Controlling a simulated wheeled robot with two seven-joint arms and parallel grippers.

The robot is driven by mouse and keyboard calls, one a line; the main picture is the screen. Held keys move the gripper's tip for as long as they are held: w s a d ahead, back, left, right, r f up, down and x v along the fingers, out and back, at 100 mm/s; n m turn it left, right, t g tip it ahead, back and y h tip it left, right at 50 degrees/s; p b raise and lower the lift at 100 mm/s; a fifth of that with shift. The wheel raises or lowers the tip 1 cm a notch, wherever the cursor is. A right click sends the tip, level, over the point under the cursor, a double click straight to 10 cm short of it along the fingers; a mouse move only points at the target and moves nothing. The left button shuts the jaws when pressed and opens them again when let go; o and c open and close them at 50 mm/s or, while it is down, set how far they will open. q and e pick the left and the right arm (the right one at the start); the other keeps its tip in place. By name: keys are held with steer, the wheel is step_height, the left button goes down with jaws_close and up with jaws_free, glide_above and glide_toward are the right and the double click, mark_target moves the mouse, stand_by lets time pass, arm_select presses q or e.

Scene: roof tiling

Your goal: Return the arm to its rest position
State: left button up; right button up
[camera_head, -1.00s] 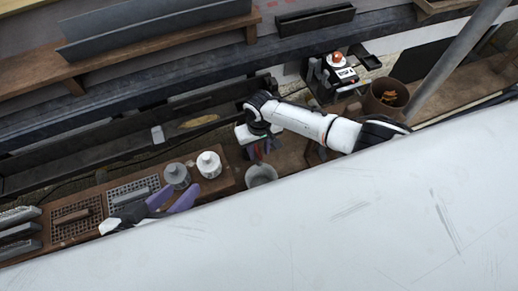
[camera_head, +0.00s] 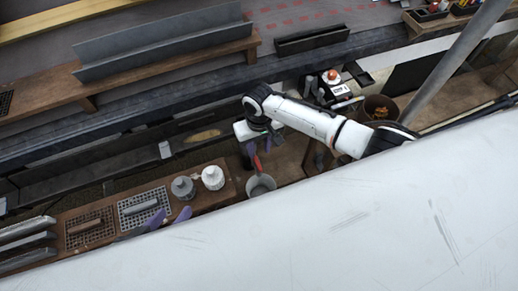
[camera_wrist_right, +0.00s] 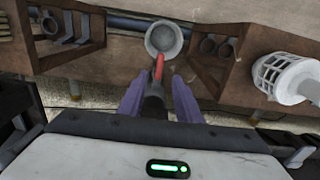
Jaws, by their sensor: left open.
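My right gripper (camera_head: 257,152) is at the end of the white arm coming in from the right, above a grey cup (camera_head: 261,185). In the right wrist view its purple fingers (camera_wrist_right: 158,82) stand apart on both sides of a red-handled tool (camera_wrist_right: 159,67), with gaps beside it. The tool's red part points toward the cup, which also shows in the right wrist view (camera_wrist_right: 164,40); whether the tool rests in it is unclear. My left gripper (camera_head: 172,212) is open and empty at the lower left, its purple fingers spread, its base hidden by the white surface.
A pale sloping panel (camera_head: 340,225) fills the front. Two canisters, one grey (camera_head: 183,187) and one white (camera_head: 213,177), stand on the wooden bench. Grids (camera_head: 142,206) lie left of them. A brown bucket (camera_head: 380,107) and a slanting pole (camera_head: 455,65) are at the right.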

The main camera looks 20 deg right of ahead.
stand_by(0.5)
steer(key=s+a+r+n+t+y, duration=0.1)
steer(key=s+a+r+n+y, duration=0.15)
steer(key=s+a, duration=0.65)
steer(key=s+d+r+m+t+h, duration=0.1)
steer(key=s+d+r, duration=0.5)
steer(key=s+d, duration=0.15)
steer(key=s+d+r+t+h, duration=0.1)
steer(key=s+d+r+t, duration=0.1)
steer(key=s+d+r, duration=0.55)
steer(key=w+a+f+t+y+p, duration=0.2)
steer(key=w+a+f+t+y, duration=0.15)
steer(key=w+a, duration=0.5)
arm_select(q)
steer(key=s+a+r+y+p, duration=0.1)
steer(key=a+r+p, duration=0.2)
steer(key=r+p, duration=0.9)
steer(key=p, duration=0.6)
steer(key=shift+s+a+t, duration=0.3)
steer(key=shift+s+a, duration=0.05)
steer(key=shift+s, duration=0.05)
arm_select(e)
steer(key=s+d+r, duration=0.1)
steer(key=r, duration=0.5)
steer(key=s+d+r+t+h, duration=0.1)
steer(key=d+r, duration=0.1)
steer(key=r, duration=0.3)
steer(key=shift+s+d+r, duration=0.2)
steer(key=shift+s+r, duration=0.05)
steer(key=shift+r, duration=0.15)
